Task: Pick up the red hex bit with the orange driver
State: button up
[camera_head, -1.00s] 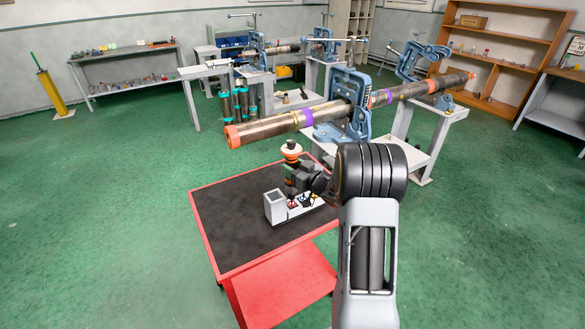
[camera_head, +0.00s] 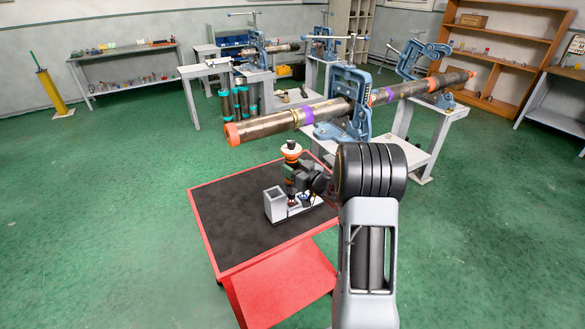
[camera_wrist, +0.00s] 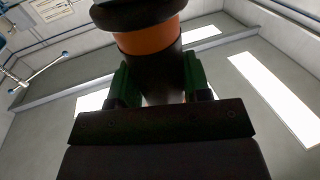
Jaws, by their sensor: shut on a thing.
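In the head view my gripper (camera_head: 291,175) is just above a grey bit holder (camera_head: 275,206) on the cart top. The driver's lower tip is close to the holder's right part. The red hex bit is too small or hidden to make out now.
The red cart (camera_head: 223,265) has a dark top with free room to the left of the holder. Behind it, a long pipe (camera_head: 270,127) with an orange end is clamped in a blue vise (camera_head: 345,90) on a bench.

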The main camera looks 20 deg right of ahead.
aim_at(293, 153)
jog(key=shift+f+b, duration=0.8)
jog(key=shift+f, duration=0.05)
dwell(0.6)
jog(key=shift+s+f+b, duration=0.15)
jog(key=shift+f+b, duration=0.2)
jog(key=shift+f, duration=0.1)
dwell(0.8)
jog(key=shift+r, duration=0.2)
jog(key=shift+r+p, duration=0.45)
jog(key=shift+p, duration=0.05)
jog(key=shift+r+p, duration=2.05)
jog(key=shift+r, duration=1.35)
